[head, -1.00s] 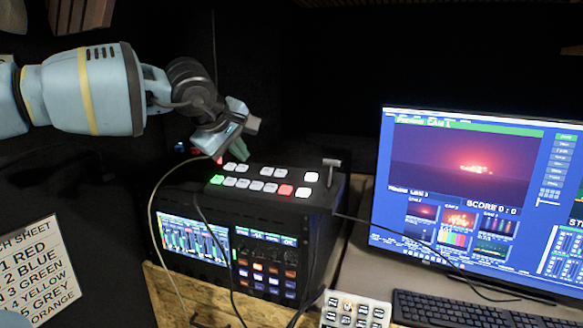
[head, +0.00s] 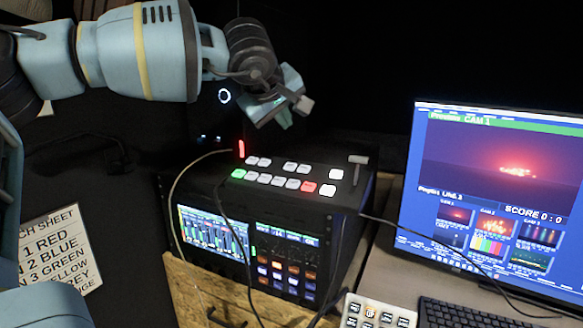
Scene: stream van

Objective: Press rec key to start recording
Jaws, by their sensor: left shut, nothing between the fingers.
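A black switcher panel (head: 345,200) with rows of lit keys sits on top of a rack unit. Most keys are white, one is green (head: 239,174) and one is red (head: 309,187). A small upright red light (head: 241,149) glows at the panel's back left. I cannot read any label that says which key is rec. My left gripper (head: 284,122) is shut and empty, above and behind the panel's back edge and apart from the keys. My right gripper is not in view.
A lever (head: 356,168) stands at the panel's right end. A monitor (head: 490,190) stands at the right, with a keyboard (head: 470,314) and a small keypad (head: 378,312) in front. Thin cables cross the rack front (head: 345,240).

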